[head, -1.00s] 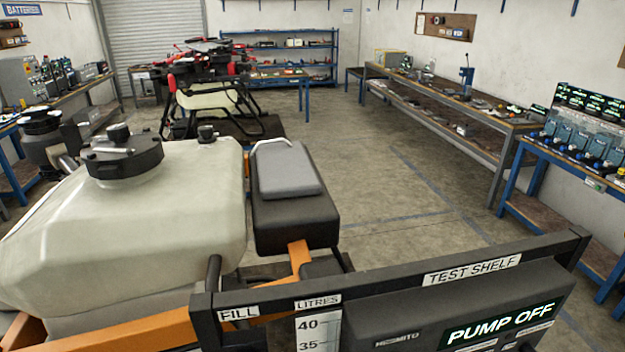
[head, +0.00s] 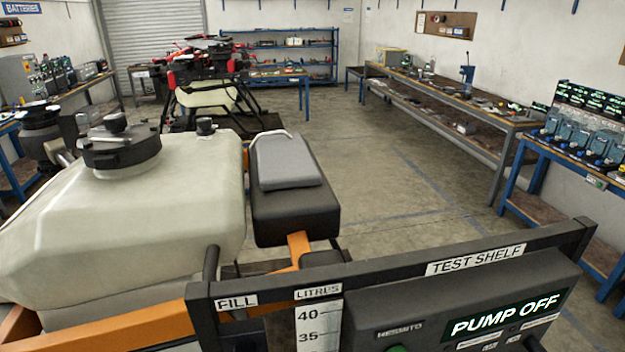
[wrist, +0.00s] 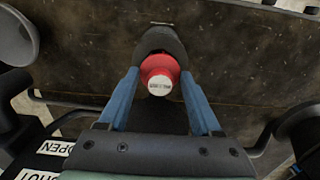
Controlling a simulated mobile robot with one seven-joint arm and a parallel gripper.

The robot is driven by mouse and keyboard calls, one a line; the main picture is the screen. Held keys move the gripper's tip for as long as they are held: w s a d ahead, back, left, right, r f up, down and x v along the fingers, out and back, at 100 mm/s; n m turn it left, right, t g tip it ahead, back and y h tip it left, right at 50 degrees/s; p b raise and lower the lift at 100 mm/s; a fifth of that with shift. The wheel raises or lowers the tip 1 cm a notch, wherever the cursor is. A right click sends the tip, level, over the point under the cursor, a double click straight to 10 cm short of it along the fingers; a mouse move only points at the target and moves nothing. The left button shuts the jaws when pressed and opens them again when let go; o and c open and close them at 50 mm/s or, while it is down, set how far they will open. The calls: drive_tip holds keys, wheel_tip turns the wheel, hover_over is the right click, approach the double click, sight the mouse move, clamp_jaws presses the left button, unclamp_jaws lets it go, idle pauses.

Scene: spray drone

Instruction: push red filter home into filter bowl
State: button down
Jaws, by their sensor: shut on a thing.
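The red filter (wrist: 160,74) shows in the wrist view with a pale printed label on its near end. My gripper (wrist: 160,80) is shut on it, with one blue finger on each side. A dark rounded part, which looks like the filter bowl (wrist: 158,40), lies directly beyond the red filter in the wrist view. The overlap hides how deep the filter sits in it. Neither the filter nor my gripper shows in the head view.
In the head view a pale tank (head: 120,215) stands at left beside a black box with a grey pad (head: 285,160). A test shelf panel (head: 460,290) reading PUMP OFF fills the lower right. Open floor (head: 385,190) lies behind.

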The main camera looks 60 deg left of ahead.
drive_tip(key=shift+f+b, duration=1.2)
drive_tip(key=shift+f, duration=0.35)
unclamp_jaws()
wheel_tip(320, 180, up, 13)
idle(0.3)
idle(0.7)
drive_tip(key=shift+s, duration=0.1)
